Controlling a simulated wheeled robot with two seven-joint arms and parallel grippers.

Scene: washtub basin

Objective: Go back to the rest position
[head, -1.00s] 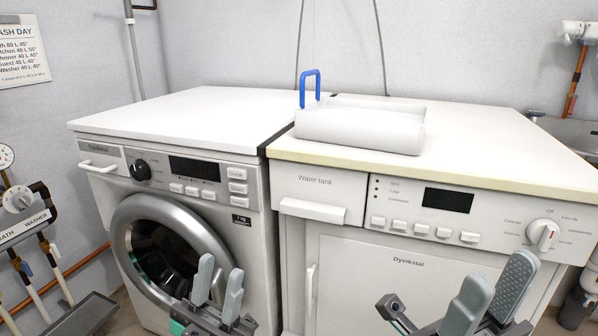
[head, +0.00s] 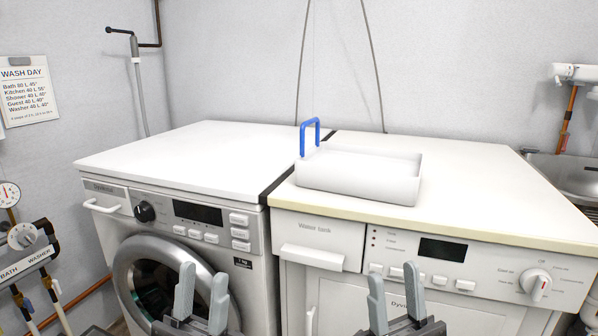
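My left gripper (head: 201,297) is at the bottom of the head view, in front of the washer's round door. Its two grey fingers point up and stand apart with nothing between them. My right gripper (head: 395,297) is at the bottom, in front of the dryer's panel. Its fingers are also apart and empty. Both grippers are clear of the machines' tops. The lower parts of both arms are out of the picture.
The washer (head: 195,160) stands left and the dryer (head: 470,200) right, side by side. A white open container (head: 358,178) with a blue handle (head: 302,140) rests on the dryer top. A gauge and valves (head: 22,237) are at far left. A sink (head: 570,175) is at far right.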

